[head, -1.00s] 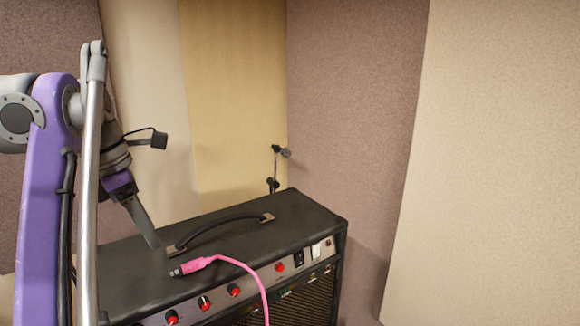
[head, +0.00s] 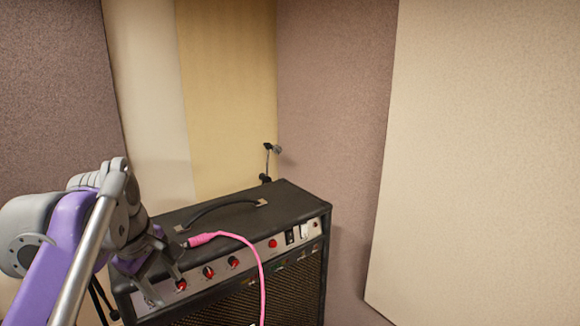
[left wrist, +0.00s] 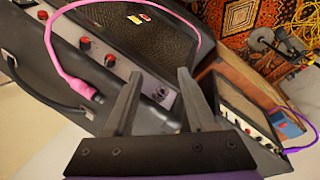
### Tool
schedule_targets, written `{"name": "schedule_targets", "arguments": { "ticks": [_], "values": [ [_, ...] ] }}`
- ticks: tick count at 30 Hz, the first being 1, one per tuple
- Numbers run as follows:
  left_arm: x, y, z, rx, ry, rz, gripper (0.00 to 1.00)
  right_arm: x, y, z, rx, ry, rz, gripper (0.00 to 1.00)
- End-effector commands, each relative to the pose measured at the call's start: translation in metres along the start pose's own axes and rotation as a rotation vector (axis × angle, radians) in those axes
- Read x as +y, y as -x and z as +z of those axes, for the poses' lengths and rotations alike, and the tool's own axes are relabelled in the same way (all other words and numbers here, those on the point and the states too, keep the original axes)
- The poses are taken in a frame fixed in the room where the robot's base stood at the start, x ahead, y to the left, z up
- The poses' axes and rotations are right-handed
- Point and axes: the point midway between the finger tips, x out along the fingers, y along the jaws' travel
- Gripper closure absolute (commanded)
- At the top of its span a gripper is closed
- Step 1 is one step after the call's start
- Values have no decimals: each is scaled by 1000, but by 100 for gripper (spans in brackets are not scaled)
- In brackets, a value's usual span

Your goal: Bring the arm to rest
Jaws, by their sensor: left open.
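My left gripper (head: 164,283) is at the left front of the black amplifier (head: 287,200), close to its knob panel, and it is also seen in the left wrist view (left wrist: 158,76). Its two fingers are apart, with nothing held between them. A pink cable (head: 257,262) lies with its plug on the amplifier's top front edge and hangs down over the front. In the left wrist view the pink cable (left wrist: 50,45) and its plug are left of the fingers, apart from them. My right gripper is not in view.
The amplifier has a handle (head: 228,205) and red knobs (head: 208,272). A thin stand (head: 267,162) is behind it. Padded walls close in behind and right. The left wrist view shows a second amplifier (left wrist: 243,108) with a purple cable (left wrist: 303,147), and a patterned rug (left wrist: 225,28).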

Motion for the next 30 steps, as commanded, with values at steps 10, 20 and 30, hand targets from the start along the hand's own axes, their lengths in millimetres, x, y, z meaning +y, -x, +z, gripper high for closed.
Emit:
{"name": "schedule_targets", "arguments": {
  "ticks": [10,20,30],
  "values": [
    [-129,-158,68,174,-939,95,44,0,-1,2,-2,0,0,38],
    [-191,-220,90,263,-1294,105,44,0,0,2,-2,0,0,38],
    [-191,-220,90,263,-1294,105,44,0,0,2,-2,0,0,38]
  ]
}}
